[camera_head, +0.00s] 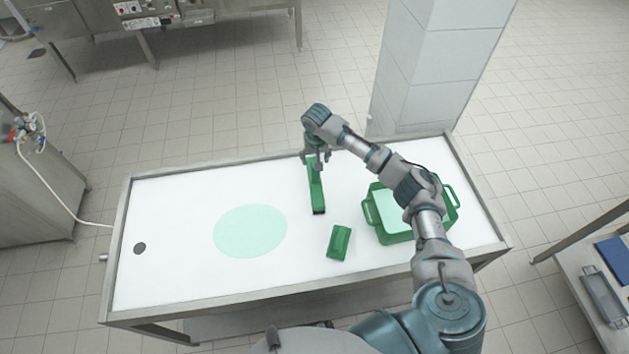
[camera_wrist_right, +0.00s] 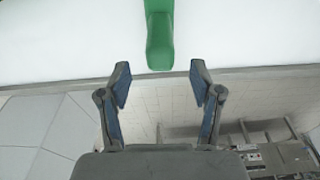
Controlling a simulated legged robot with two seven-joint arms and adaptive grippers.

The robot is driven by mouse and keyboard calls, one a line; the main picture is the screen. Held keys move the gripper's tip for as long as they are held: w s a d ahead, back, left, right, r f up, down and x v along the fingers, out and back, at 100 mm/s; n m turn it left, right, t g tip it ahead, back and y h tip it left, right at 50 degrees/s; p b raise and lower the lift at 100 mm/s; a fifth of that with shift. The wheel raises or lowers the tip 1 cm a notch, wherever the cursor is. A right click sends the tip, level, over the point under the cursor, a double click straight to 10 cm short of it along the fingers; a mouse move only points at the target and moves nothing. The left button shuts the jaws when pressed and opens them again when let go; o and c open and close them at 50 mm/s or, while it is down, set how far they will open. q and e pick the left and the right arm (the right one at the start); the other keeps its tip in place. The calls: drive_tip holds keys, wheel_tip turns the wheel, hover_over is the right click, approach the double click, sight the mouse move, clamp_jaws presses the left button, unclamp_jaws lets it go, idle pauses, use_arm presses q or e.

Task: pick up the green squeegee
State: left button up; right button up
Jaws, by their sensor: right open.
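The green squeegee (camera_head: 316,190) lies on the white table, its long handle pointing towards the far edge. My right gripper (camera_head: 317,163) is over the handle's far end in the head view, hiding part of it. In the right wrist view, the end of the squeegee (camera_wrist_right: 160,38) shows at the top centre. My right gripper (camera_wrist_right: 160,85) is open there, its two blue-padded fingers apart with nothing between them. The handle end lies just beyond the fingertips, in line with the gap. My left gripper is in neither view.
A green block-like object (camera_head: 339,242) lies near the squeegee. A green crate (camera_head: 384,229) with two handles stands to the right, partly behind my right arm. A pale green puddle-like circle (camera_head: 250,231) covers the table's middle left. A raised metal rim (camera_head: 228,309) surrounds the table.

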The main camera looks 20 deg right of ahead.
sight(315, 176)
wheel_tip(315, 176, down, 2)
drive_tip(key=shift+a+f, duration=0.1)
drive_tip(key=shift+a, duration=0.05)
drive_tip(key=f, duration=0.3)
drive_tip(key=w+d+f, duration=0.1)
drive_tip(key=f, duration=0.1)
drive_tip(key=shift+p, duration=0.35)
drive_tip(key=shift+a+r, duration=0.1)
drive_tip(key=shift+a, duration=0.05)
drive_tip(key=shift+c, duration=1.4)
drive_tip(key=shift+a, duration=0.1)
clamp_jaws()
